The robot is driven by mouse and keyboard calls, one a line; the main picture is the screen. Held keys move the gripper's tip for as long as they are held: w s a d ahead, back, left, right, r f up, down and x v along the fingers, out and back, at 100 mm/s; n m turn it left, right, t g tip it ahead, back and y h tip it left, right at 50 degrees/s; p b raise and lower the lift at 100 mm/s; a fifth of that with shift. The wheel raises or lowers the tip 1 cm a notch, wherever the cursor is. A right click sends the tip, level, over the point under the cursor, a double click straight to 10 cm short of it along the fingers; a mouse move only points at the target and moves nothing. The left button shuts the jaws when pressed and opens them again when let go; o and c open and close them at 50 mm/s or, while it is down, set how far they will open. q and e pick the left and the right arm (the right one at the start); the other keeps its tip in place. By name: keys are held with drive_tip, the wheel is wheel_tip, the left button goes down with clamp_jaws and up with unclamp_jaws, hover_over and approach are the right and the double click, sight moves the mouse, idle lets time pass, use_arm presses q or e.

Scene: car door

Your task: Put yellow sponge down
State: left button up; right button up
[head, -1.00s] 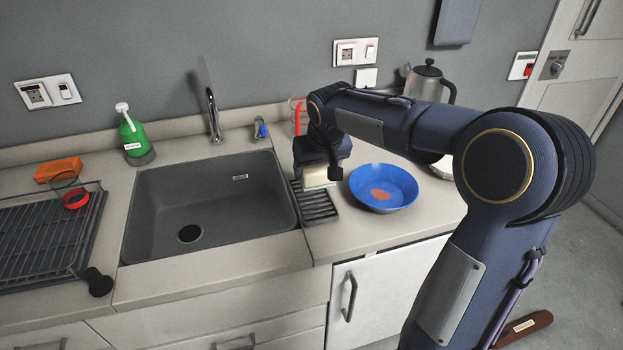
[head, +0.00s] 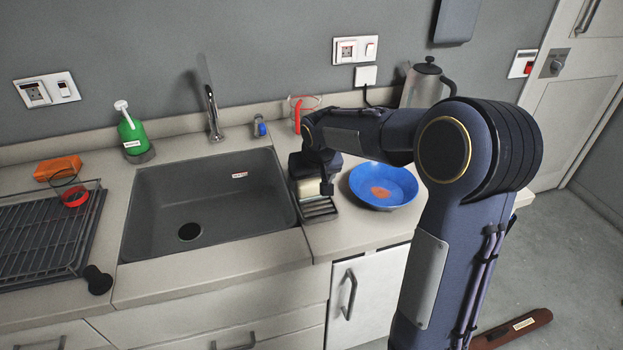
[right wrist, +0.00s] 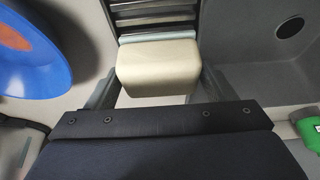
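The pale yellow sponge (head: 307,187) is at the slotted dark rack (head: 319,209) just right of the sink. In the right wrist view the sponge (right wrist: 158,67) sits between the two fingers of my right gripper (right wrist: 158,85), with the slats of the rack (right wrist: 155,14) beyond it. The right gripper (head: 312,187) appears shut on the sponge. The sponge is low over the rack's near end; whether it touches the slats is hard to tell. My left gripper is not in view.
A blue bowl (head: 366,194) with an orange centre stands close right of the rack. The grey sink (head: 240,215) lies left. A clear jug with a red handle (head: 297,112) and a kettle (head: 423,88) stand behind. A green bottle (head: 130,132) and wire drying rack (head: 30,245) are farther left.

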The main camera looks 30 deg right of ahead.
drive_tip(key=shift+o, duration=1.4)
drive_tip(key=shift+r, duration=0.2)
drive_tip(key=v, duration=1.2)
drive_tip(key=s+a+f+y, duration=0.2)
drive_tip(key=s+a+f, duration=0.2)
drive_tip(key=s, duration=0.8)
drive_tip(key=s+a+f+n+t+y, duration=0.1)
drive_tip(key=s+a+f, duration=0.3)
drive_tip(key=s, duration=0.8)
drive_tip(key=a+y, duration=0.1)
drive_tip(key=a, duration=0.1)
drive_tip(key=shift+s+a+f+y, duration=0.25)
drive_tip(key=shift+a+f+y, duration=0.05)
drive_tip(key=shift+y, duration=0.1)
